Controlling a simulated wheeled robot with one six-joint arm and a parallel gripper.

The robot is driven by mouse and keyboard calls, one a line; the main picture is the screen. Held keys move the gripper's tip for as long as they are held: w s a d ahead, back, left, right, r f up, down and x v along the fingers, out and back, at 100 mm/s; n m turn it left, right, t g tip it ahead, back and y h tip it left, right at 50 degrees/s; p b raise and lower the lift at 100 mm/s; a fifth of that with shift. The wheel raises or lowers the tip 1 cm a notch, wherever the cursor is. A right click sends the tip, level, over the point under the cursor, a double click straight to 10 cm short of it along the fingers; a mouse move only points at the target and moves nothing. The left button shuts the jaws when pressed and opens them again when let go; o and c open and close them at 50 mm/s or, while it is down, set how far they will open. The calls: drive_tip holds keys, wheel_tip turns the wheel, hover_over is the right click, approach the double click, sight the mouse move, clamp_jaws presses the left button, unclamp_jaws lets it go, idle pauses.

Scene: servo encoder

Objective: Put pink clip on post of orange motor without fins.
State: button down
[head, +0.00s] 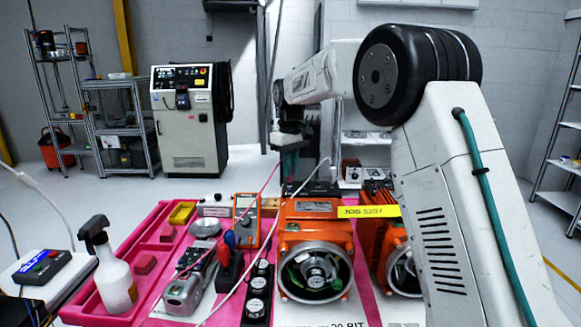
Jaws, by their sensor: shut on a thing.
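Two orange motors stand side by side on the bench. The left motor (314,240) has a smooth housing with a label plate and a dark terminal block (318,188) on top. The right motor (367,235) has ribs that look like fins and is partly hidden by my arm. My gripper (289,178) points down over the back left of the left motor's top. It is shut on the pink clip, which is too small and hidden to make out. A pink lead (263,190) runs up to the fingers. I cannot tell whether the clip touches a post.
A yellow tag (368,211) sits between the motors. An orange multimeter (246,215), a grey tool (190,285), a black strip of round sockets (257,290) and a spray bottle (112,270) crowd the left.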

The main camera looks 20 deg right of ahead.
drive_tip(key=shift+f, duration=0.2)
idle(0.5)
drive_tip(key=c, duration=1.3)
unclamp_jaws()
drive_tip(key=shift+c, duration=0.2)
drive_tip(key=shift+r, duration=0.1)
drive_tip(key=shift+r, duration=3.45)
